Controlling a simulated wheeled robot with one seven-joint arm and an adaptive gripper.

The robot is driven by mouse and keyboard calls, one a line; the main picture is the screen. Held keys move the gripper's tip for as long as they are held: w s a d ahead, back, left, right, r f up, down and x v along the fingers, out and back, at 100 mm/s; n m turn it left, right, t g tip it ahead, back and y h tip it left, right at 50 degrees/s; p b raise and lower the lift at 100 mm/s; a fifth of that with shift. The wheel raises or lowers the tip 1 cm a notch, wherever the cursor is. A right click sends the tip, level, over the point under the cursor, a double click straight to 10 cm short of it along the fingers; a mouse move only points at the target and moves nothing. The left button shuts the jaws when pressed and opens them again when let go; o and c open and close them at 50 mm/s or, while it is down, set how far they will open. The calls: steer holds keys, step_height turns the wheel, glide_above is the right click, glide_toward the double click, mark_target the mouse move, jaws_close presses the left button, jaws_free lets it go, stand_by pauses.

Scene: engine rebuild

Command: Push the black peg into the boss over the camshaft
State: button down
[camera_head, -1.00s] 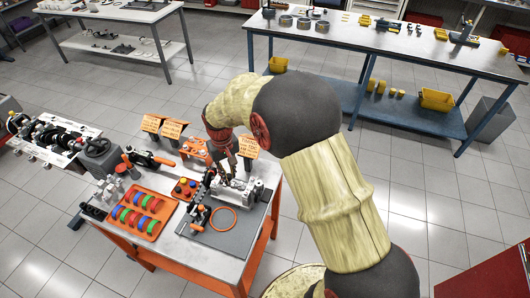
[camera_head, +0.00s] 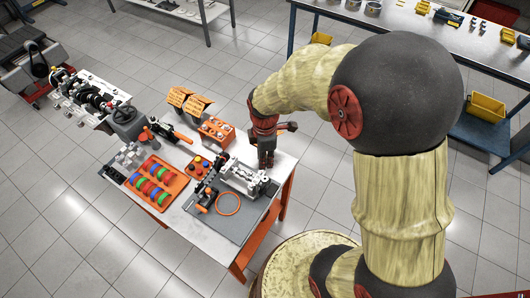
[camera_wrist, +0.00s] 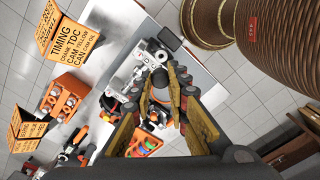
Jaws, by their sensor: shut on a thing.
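My gripper (camera_head: 266,163) hangs fingers-down by the far right end of the silver camshaft fixture (camera_head: 240,178) on the workbench. In the wrist view its yellow-padded fingers (camera_wrist: 158,95) are closed around a dark, round-ended piece (camera_wrist: 160,77), which looks like the black peg. The fixture (camera_wrist: 150,55) shows just beyond the fingertips there. I cannot tell whether the peg touches it. The boss cannot be made out clearly, and the fingers cover part of that area. In the head view the peg is not distinguishable from the dark gripper.
Orange signs (camera_head: 190,102) and an orange socket box (camera_head: 215,132) stand behind the fixture. An orange tray (camera_head: 143,190) of coloured rings lies left. An orange ring (camera_head: 228,204) lies on the grey mat (camera_head: 222,224) in front. The bench's right corner is near my gripper.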

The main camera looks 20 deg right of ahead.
steer(key=shift+s+f, duration=0.15)
steer(key=shift+f+b, duration=2.25)
steer(key=shift+f, duration=0.6)
steer(key=shift+f+b, duration=1.3)
steer(key=shift+f, duration=0.85)
steer(key=c, duration=2)
jaws_free()
steer(key=shift+r, duration=0.35)
steer(key=shift+r+p, duration=0.35)
steer(key=shift+p, duration=0.15)
steer(key=shift+r+p, duration=0.7)
steer(key=shift+r, duration=0.2)
steer(key=shift+o, duration=0.5)
